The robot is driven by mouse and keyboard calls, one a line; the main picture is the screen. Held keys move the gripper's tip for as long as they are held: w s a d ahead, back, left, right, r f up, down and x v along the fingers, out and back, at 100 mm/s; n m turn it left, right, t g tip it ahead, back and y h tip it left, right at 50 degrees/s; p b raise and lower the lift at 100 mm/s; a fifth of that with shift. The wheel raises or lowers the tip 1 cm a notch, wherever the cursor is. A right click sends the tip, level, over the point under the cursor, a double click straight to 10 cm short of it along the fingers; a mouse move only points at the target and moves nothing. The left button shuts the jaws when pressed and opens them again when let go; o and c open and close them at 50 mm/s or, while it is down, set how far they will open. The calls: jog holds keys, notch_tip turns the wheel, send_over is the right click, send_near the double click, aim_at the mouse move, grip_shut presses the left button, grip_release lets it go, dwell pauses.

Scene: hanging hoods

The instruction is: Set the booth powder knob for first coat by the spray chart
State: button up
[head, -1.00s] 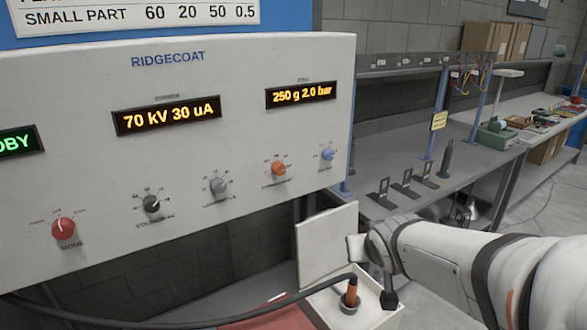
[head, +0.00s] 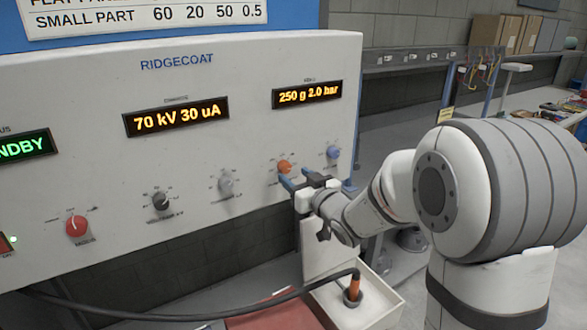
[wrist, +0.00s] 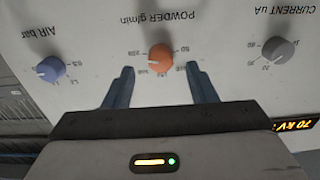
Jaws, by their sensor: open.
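The orange powder knob (head: 284,167) is on the pale RIDGECOAT panel (head: 60,120). My gripper (head: 292,181) is just in front of and below it in the head view. In the wrist view, turned upside down, the orange knob (wrist: 160,57) shows beyond and between the two open fingers (wrist: 160,85), with nothing held. Its scale is labelled POWDER g/min. The right display (head: 307,94) reads 250 g 2.0 bar. The spray chart (head: 150,17) shows SMALL PART 60 20 50 0.5; the row above is cut off.
The blue air knob (head: 333,152) and grey current knob (head: 225,184) flank the orange one. The black voltage knob (head: 161,202) and red mode knob (head: 77,226) are further left. A white box (head: 375,310) with a cabled orange-and-black item stands below.

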aim_at(287, 170)
jog(key=shift+p+x, duration=0.5)
jog(key=shift+x, duration=1.35)
jog(key=shift+c, duration=0.5)
